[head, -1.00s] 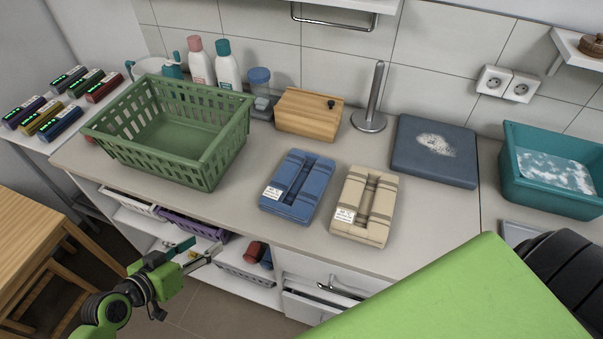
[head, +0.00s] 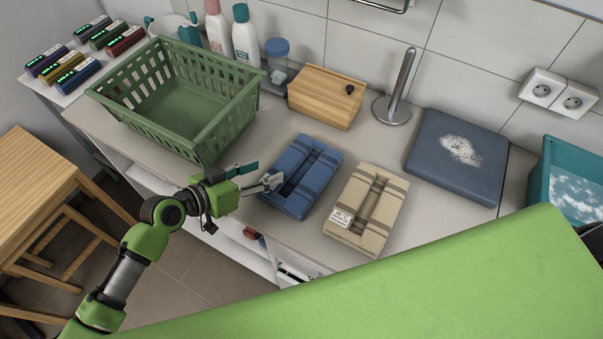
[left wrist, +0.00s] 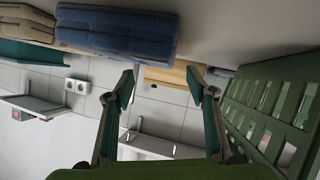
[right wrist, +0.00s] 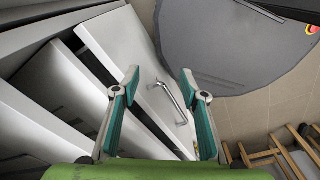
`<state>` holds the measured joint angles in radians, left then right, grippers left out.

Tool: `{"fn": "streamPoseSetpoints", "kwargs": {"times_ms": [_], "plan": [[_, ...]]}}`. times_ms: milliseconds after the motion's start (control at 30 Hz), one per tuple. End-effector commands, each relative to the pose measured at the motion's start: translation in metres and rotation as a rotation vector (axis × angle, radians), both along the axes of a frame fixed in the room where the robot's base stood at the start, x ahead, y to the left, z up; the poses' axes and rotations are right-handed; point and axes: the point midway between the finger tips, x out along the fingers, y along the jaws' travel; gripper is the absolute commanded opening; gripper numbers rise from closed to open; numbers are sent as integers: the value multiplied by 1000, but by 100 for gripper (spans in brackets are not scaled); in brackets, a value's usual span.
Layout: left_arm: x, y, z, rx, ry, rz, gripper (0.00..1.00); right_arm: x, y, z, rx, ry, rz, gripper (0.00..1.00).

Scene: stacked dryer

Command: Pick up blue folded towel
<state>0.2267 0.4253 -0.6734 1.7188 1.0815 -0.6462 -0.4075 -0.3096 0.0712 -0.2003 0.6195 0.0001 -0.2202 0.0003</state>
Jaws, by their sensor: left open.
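The blue folded towel (head: 301,177) lies on the counter, left of a beige folded towel (head: 365,212). My left gripper (head: 264,176) is open at the front left edge of the blue towel, one finger partly overlapping its near left side. I cannot tell whether it touches. In the left wrist view, whose picture is turned over, the blue towel (left wrist: 117,32) lies up and left of the spread, empty fingers (left wrist: 160,84). My right gripper (right wrist: 160,82) shows only in the right wrist view, open and empty, with a drawer front and handle beyond it.
A green basket (head: 222,130) stands left of the towels. Behind are a wooden box (head: 326,99), a metal stand (head: 397,88) and bottles (head: 246,40). A dark blue pad (head: 457,158) and teal tub (head: 574,180) lie right. A wooden stool (head: 60,180) stands left.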

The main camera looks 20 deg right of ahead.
Motion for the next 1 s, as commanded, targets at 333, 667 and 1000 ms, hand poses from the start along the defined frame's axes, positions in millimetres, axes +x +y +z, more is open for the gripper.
{"fn": "streamPoseSetpoints", "kwargs": {"times_ms": [333,667,1000], "plan": [[15,-27,-18,0,0,0,51,9,-6,-13,-7,-11,4,40],[32,-58,-38,-1,-1,0,51,10,-12,-28,-13,-12,3,40],[33,-59,-37,1,-1,0,25,10,-10,-27,-11,-12,2,40]]}}
